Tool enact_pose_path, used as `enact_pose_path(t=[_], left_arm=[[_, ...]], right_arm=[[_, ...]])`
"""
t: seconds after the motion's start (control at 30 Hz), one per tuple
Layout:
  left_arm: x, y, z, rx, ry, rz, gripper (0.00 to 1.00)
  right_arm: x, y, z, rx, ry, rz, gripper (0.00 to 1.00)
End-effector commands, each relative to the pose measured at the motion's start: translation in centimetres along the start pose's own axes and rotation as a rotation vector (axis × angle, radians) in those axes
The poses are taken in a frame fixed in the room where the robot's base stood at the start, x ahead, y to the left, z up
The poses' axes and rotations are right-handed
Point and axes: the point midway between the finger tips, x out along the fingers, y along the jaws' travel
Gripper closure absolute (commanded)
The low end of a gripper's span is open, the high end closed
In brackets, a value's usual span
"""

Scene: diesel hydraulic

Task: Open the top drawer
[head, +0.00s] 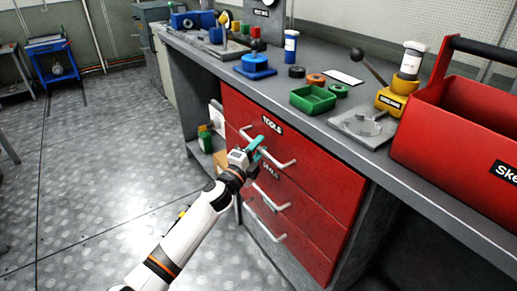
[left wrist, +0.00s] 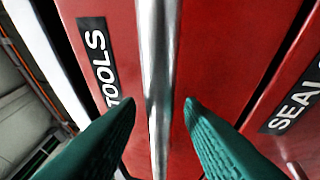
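The top drawer (head: 313,167) is red, carries a black "TOOLS" label and looks closed in the bench. Its silver bar handle (head: 279,160) runs along the front. My left gripper (head: 257,148) is at the handle, near its middle. In the left wrist view the handle (left wrist: 158,60) passes between the two green fingers (left wrist: 158,108), which are open with a gap on each side of the bar. The drawer front (left wrist: 205,50) with its label fills much of that view. My right gripper is not in view.
More red drawers (head: 307,215) with silver handles lie below. The grey bench top (head: 285,90) holds a green tray (head: 313,99), a blue part (head: 255,65), a lever device (head: 392,98) and a red toolbox (head: 465,125). The floor (head: 110,150) at left is clear.

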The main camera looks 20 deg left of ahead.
Motion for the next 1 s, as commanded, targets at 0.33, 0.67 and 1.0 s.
enact_pose_path(t=[0.33,0.67,1.0], left_arm=[[0.3,0.0,0.0,0.0,0.0,-0.001,0.71],[0.2,0.0,0.0,-0.001,0.0,-0.001,1.0],[-0.4,0.1,-1.5,0.002,0.002,-0.003,1.0]], right_arm=[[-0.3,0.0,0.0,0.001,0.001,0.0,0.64],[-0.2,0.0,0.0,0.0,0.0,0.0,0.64],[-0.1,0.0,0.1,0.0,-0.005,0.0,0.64]])
